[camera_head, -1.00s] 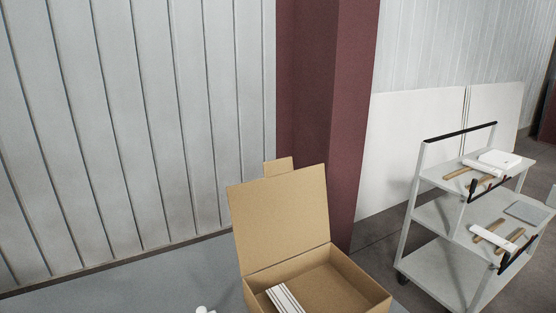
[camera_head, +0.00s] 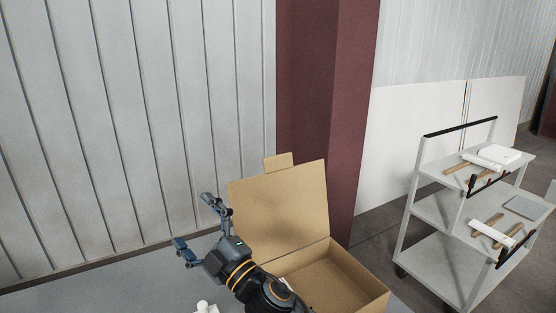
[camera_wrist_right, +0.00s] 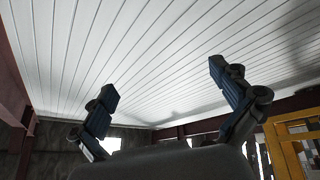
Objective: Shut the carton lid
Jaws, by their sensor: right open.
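A brown cardboard carton (camera_head: 362,285) stands on the grey table in the head view. Its lid (camera_head: 285,205) is up, leaning slightly back, with a small tab (camera_head: 278,162) on its top edge. My right gripper (camera_head: 193,226) is open and empty, in front of the lid's left edge in the picture, its fingers pointing left. My right arm covers the carton's left part and most of the white strips inside. In the right wrist view the two fingers (camera_wrist_right: 163,108) are spread wide with nothing between them. My left gripper is not in view.
A white object (camera_head: 205,307) shows at the bottom edge, left of my right arm. The table (camera_head: 90,295) is clear at the left. A maroon column (camera_head: 325,110) and a ribbed wall stand behind. A grey trolley (camera_head: 440,255) with tools stands at the right.

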